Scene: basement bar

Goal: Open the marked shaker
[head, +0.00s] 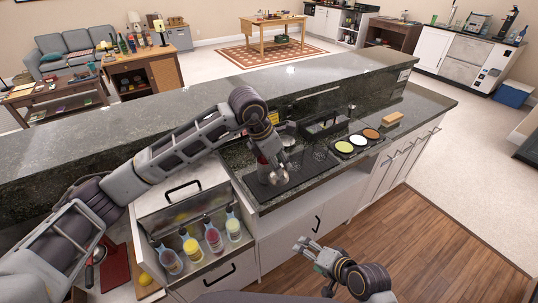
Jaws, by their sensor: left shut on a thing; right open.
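My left gripper (273,165) reaches in from the left over the dark bar mat on the counter. It is shut on a small, partly silver thing (281,177), which looks like the shaker. The fingers hide much of it, and I can make out neither a mark on it nor whether its lid is on. My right gripper (307,251) is open and empty, low in front of the cabinet doors and well apart from the shaker.
Several colored bottles (213,238) stand in an open metal bin at the counter's left. A black tray with round dishes (345,147), a dark caddy (325,124) and a wooden block (391,119) lie to the right. A raised dark ledge (180,122) runs behind.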

